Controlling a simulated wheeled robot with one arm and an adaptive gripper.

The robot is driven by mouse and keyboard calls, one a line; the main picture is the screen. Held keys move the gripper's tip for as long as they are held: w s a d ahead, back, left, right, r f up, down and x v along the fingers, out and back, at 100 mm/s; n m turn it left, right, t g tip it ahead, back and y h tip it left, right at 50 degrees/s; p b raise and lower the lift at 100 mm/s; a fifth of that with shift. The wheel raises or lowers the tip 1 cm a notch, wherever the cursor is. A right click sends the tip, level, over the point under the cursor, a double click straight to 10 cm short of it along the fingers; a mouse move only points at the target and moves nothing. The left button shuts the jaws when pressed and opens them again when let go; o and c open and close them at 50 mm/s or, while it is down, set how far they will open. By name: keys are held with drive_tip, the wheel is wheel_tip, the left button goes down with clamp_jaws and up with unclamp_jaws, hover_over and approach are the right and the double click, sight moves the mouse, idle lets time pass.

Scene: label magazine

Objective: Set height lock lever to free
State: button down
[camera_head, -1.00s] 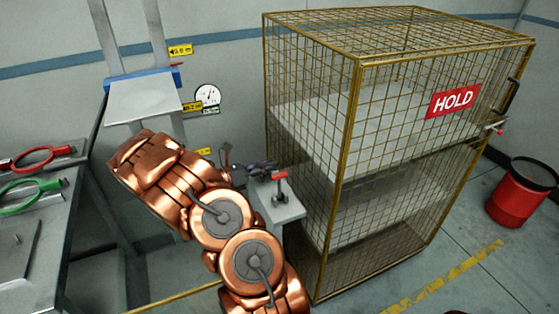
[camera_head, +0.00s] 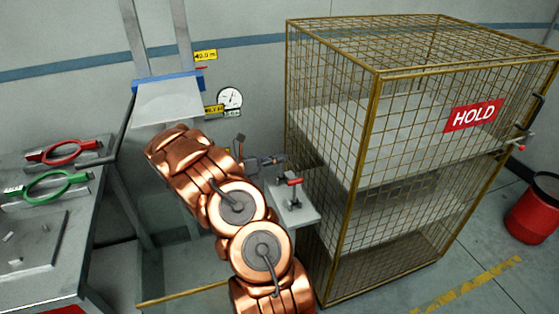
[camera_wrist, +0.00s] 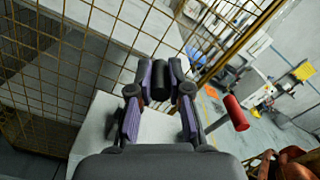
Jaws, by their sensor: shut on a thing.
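A small red-handled lever (camera_head: 293,182) stands on a pale box top (camera_head: 307,214) beside the wire cage. In the wrist view the red handle (camera_wrist: 235,113) is to the right of my gripper, apart from the fingers. My gripper (camera_head: 280,160) is just behind and above the lever in the head view. In the wrist view my gripper (camera_wrist: 160,82) is shut on a dark cylinder (camera_wrist: 158,76) between its fingertips, above the pale box top. I cannot tell what the cylinder is attached to, and no free marking is readable.
The wire cage (camera_head: 379,120) with a HOLD sign (camera_head: 474,115) stands close to the right of my gripper. A bench (camera_head: 55,225) with red pliers (camera_head: 62,152) and green pliers (camera_head: 55,186) is at left. A red bin (camera_head: 535,212) is far right. A wall gauge (camera_head: 229,98) is behind.

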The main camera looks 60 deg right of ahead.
drive_tip(key=shift+f, duration=0.2)
drive_tip(key=c, duration=1.3)
unclamp_jaws()
drive_tip(key=shift+w, duration=0.1)
drive_tip(key=shift+o, duration=1)
drive_tip(key=v, duration=0.7)
drive_tip(key=shift+a, duration=0.25)
drive_tip(key=shift+w, duration=0.1)
